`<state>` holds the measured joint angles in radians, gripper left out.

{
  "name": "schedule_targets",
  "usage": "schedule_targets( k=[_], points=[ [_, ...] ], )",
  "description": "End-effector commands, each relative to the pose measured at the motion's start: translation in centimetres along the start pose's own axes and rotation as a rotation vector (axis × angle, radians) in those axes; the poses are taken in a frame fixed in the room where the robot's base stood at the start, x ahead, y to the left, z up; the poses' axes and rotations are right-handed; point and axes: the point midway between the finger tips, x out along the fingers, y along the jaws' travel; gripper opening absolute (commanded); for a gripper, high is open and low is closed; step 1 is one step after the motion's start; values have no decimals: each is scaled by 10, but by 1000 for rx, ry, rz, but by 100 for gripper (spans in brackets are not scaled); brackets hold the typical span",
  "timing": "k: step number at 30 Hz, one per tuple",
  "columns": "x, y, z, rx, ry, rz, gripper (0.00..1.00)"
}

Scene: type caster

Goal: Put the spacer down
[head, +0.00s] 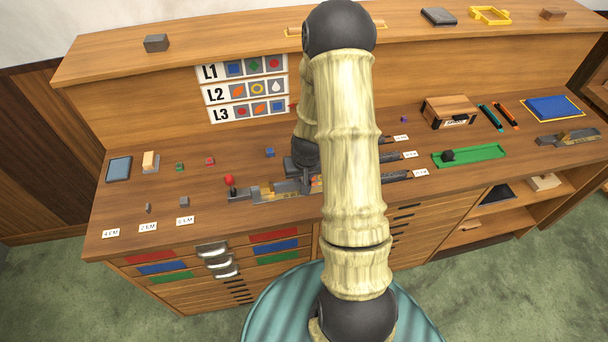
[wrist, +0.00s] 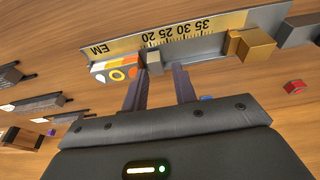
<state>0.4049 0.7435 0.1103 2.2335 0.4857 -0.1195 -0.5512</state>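A small grey block, which looks like the spacer (wrist: 153,62), sits at the metal composing stick (wrist: 205,45) in the wrist view, beside picture tiles (wrist: 115,72) with orange, yellow-ring and white marks. My gripper (wrist: 163,70) has its two dark fingers apart, with the block at their tips, closer to the left finger. A gap shows between the block and the right finger. Whether the block rests fully on the stick's floor is unclear. In the head view the stick (head: 265,192) lies near the bench's front edge; my arm hides part of it and the fingertips.
Other grey blocks (head: 184,201) stand by the EM labels (head: 148,227) at left. A red-knobbed lever (head: 229,182) stands at the stick's left end. Small coloured cubes (head: 210,161) lie behind. A gold clamp (wrist: 250,45) sits on the stick. Dark bars (head: 398,175) and a green tray (head: 468,156) are right.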

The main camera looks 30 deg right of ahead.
Motion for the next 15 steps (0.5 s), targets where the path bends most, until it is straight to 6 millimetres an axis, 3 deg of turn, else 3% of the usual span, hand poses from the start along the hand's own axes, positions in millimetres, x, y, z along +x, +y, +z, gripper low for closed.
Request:
schedule_targets(
  k=[15],
  points=[
    [3, 8, 4, 14, -9, 12, 36]
  ],
)
